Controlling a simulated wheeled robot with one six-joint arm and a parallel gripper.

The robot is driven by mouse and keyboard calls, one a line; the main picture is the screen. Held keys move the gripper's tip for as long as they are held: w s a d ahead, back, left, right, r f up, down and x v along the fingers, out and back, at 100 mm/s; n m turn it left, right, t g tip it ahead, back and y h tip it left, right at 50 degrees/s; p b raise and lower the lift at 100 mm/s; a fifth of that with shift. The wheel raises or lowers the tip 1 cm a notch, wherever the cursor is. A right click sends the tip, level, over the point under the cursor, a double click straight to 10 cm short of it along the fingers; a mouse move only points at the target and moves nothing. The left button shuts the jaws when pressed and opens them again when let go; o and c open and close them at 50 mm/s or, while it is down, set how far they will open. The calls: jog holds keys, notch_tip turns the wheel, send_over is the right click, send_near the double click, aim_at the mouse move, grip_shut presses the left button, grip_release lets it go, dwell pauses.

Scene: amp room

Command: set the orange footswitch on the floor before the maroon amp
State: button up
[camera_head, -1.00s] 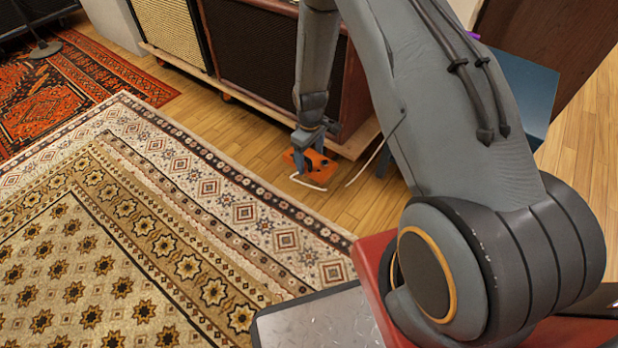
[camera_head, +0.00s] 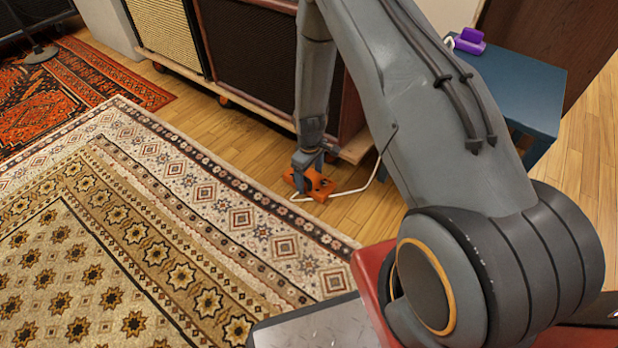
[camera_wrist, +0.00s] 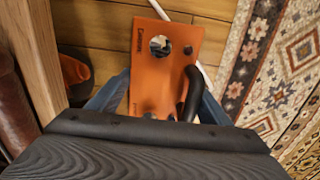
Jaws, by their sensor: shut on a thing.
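The orange footswitch (camera_head: 318,188) is low over the wood floor, between the patterned rug and the amp with the maroon side. I cannot tell whether it touches the floor. In the wrist view the footswitch (camera_wrist: 150,85) has a round metal button, a small knob and a black curved part. My gripper (camera_head: 308,166) is shut on it, with blue fingers on either side in the wrist view. The maroon amp (camera_head: 351,105) has a dark grille and stands on a low wooden dolly, partly hidden behind my arm.
A white cable (camera_head: 350,190) runs from the footswitch to the right. The patterned rug (camera_head: 130,230) lies close on the left. A cream-grille amp (camera_head: 160,32) stands left of the maroon one. A blue table (camera_head: 520,95) with a purple object (camera_head: 470,40) is at right.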

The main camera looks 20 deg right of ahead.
jog(key=o, duration=1.6)
notch_tip(320, 180, up, 12)
jog(key=p, duration=0.5)
jog(key=s+a+r, duration=0.4)
jog(key=a+r, duration=0.2)
jog(key=r, duration=0.3)
jog(key=s+a+r, duration=0.3)
jog(key=a+r, duration=0.3)
jog(key=r, duration=0.3)
jog(key=s+a+r, duration=0.4)
jog(key=a+r, duration=0.2)
jog(key=r, duration=0.2)
jog(key=shift+y, duration=0.7)
jog(key=s+a+r, duration=0.1)
jog(key=s+r, duration=0.3)
jog(key=s, duration=0.4)
jog(key=s+a+r, duration=0.1)
jog(key=s+r, duration=0.4)
jog(key=s, duration=0.3)
jog(key=s+a+r, duration=0.1)
jog(key=s+r, duration=0.3)
jog(key=s, duration=0.5)
jog(key=shift+a+r, duration=0.35)
jog(key=shift+a, duration=0.05)
